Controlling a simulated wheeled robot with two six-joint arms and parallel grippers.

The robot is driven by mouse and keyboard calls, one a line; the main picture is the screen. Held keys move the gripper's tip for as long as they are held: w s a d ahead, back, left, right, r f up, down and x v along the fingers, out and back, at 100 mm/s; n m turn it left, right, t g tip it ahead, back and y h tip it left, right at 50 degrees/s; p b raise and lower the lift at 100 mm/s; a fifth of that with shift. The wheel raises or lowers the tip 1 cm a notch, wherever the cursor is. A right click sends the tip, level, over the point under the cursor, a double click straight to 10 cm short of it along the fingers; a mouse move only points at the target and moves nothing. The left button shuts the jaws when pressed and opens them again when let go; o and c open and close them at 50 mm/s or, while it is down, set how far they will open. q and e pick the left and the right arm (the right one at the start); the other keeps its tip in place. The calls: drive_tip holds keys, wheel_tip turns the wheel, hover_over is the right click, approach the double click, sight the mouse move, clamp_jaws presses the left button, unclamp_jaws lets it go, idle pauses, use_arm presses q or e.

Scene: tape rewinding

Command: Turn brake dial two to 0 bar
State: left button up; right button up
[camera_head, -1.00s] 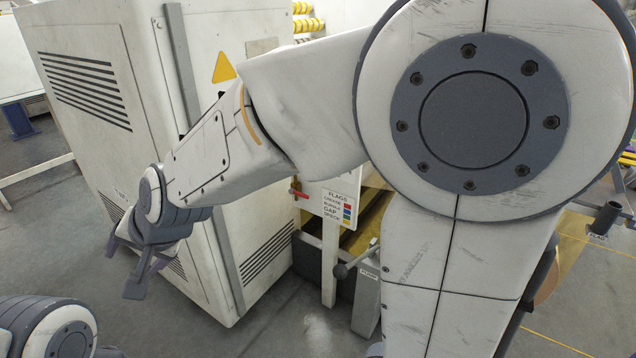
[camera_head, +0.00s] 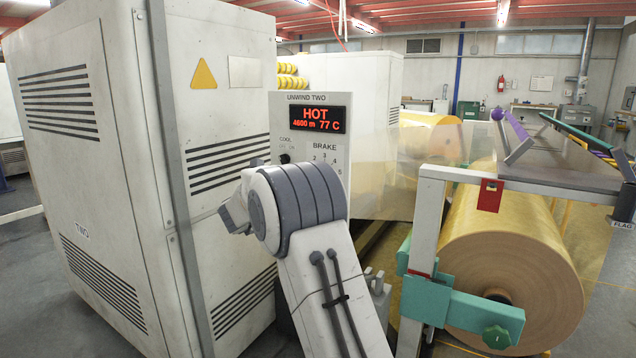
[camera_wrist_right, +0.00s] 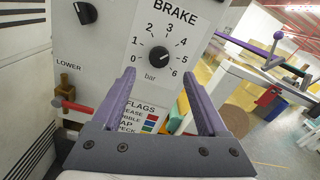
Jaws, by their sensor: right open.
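The brake dial (camera_wrist_right: 159,56) is a round black knob on a white panel, inside a scale from 0 to 6 bar, in the right wrist view. Its white mark seems to point to the upper right, near 4 or 5, but is too small to read surely. My right gripper (camera_wrist_right: 158,73) is open and empty, its purple fingers spread either side below the dial, with no visible contact. In the head view the panel (camera_head: 284,115) reads UNWIND TWO and HOT, 4600 m, 77 C. My arm hides the dial there. My left gripper is not in view.
A black knob (camera_wrist_right: 86,13) sits upper left of the dial. In the head view a large cabinet (camera_head: 120,230) is left, and a yellow roll (camera_head: 515,260) and green bracket (camera_head: 465,308) are right.

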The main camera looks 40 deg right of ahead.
drive_tip(key=x, duration=0.8)
drive_tip(key=shift+w+d, duration=0.1)
clamp_jaws()
